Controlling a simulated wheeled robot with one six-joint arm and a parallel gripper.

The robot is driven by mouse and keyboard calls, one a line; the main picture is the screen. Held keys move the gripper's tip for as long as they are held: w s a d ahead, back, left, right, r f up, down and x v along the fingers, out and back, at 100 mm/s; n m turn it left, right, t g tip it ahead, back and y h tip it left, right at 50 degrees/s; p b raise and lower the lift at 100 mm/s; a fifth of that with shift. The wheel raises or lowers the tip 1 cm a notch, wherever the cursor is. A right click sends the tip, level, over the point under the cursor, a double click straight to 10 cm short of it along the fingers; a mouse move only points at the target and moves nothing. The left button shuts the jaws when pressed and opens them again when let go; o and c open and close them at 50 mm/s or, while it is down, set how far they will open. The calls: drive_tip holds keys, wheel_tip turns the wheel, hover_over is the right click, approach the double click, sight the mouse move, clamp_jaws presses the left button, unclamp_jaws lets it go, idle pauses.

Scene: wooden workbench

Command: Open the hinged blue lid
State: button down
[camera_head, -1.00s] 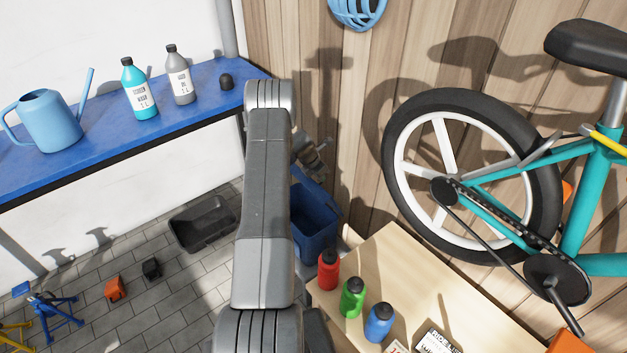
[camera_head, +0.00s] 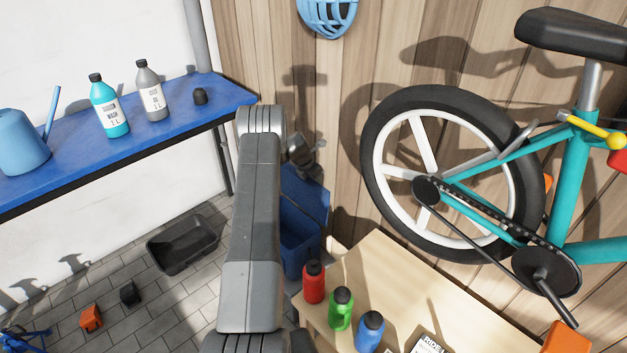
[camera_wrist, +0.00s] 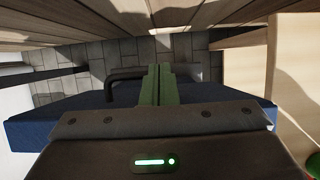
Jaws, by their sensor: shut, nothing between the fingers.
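A blue box (camera_head: 297,255) stands on the floor against the wooden wall, partly behind my arm. Its blue lid (camera_head: 308,198) looks raised at the back, leaning toward the wall, with the dark inside of the box below it. My gripper (camera_wrist: 158,75) is shut and empty, its green fingers together in the wrist view. In the head view it is just above the lid's upper edge, its fingertips not clear. In the wrist view a blue surface (camera_wrist: 60,102) with a dark handle (camera_wrist: 125,74) lies around the fingers; whether they touch it I cannot tell.
A wooden bench (camera_head: 400,280) with red (camera_head: 314,283), green (camera_head: 340,309) and blue (camera_head: 369,332) bottles stands close on the right. A bicycle (camera_head: 455,175) is behind it. A blue shelf (camera_head: 130,150) is at left. A black tray (camera_head: 183,245) lies on the floor.

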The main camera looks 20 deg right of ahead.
idle(0.3)
drive_tip(key=b+v, duration=0.1)
drive_tip(key=v, duration=1.2)
drive_tip(key=shift+r, duration=0.4)
drive_tip(key=p+x, duration=0.1)
drive_tip(key=x, duration=1.2)
drive_tip(key=shift+f, duration=0.45)
drive_tip(key=shift+r, duration=0.1)
